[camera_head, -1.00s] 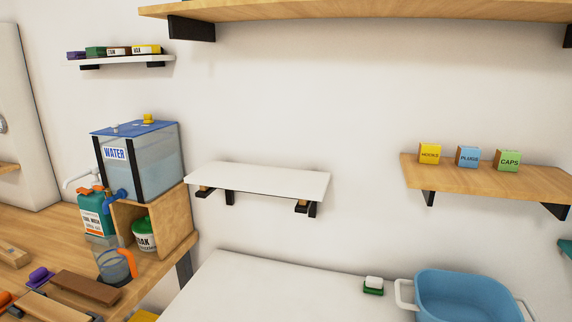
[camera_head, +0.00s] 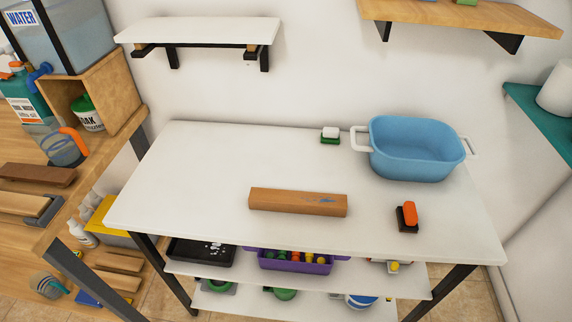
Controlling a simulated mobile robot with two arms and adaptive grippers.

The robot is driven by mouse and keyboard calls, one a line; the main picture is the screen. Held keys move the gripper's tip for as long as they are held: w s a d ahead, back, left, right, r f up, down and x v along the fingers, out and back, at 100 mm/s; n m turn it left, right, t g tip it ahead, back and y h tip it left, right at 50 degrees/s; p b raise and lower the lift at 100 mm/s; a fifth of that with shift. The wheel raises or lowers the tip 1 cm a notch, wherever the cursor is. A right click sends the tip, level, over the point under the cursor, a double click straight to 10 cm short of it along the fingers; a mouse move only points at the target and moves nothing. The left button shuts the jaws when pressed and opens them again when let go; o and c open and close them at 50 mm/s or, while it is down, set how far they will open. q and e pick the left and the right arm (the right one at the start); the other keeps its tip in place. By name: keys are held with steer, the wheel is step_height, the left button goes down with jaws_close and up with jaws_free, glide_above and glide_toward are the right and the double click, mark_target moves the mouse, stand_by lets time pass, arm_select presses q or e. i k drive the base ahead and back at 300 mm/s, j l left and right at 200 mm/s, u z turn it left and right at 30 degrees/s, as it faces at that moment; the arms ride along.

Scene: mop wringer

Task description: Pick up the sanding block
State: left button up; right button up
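A small block with an orange top on a dark brown base (camera_head: 408,217) sits on the white table (camera_head: 205,200), near its right front part. It looks like the sanding block, though no label shows. A white-and-green block (camera_head: 330,135) sits at the back of the same table, left of the blue tub. Neither of my grippers is in view.
A blue tub (camera_head: 415,150) with white handles stands at the table's back right. A long brown wooden bar (camera_head: 298,202) lies at the front middle. The table's left part is clear. A white wall shelf (camera_head: 200,30) hangs behind. Lower shelves hold a purple crate (camera_head: 294,263).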

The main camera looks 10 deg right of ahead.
mark_target(406, 213)
steer(key=z, duration=1.3)
